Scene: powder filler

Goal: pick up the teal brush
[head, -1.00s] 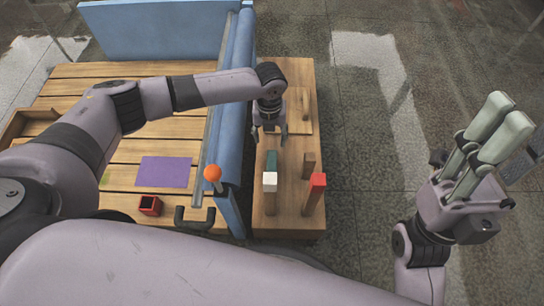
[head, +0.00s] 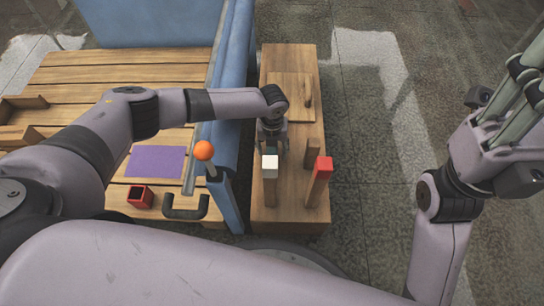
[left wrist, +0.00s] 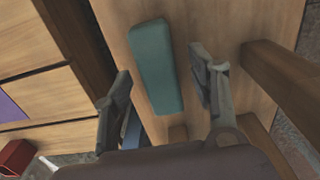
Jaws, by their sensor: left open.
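The teal brush (left wrist: 155,65) is a rounded teal block lying on the wooden side table. In the left wrist view it lies between the two fingers of my left gripper (left wrist: 160,76), which is open, with a gap on either side. In the head view my left gripper (head: 271,138) is over the table, just behind the white-topped post; it and the post hide most of the brush. My right gripper (head: 512,95) is raised at the right, away from the table, its fingers partly cut off by the frame.
The white-topped post (head: 270,180) and red-topped post (head: 319,180) stand at the table's near end, with a shorter brown block (head: 312,150) behind. A wooden board (head: 288,90) lies farther back. A blue wall (head: 234,75) with an orange-knobbed lever (head: 204,151) borders the left.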

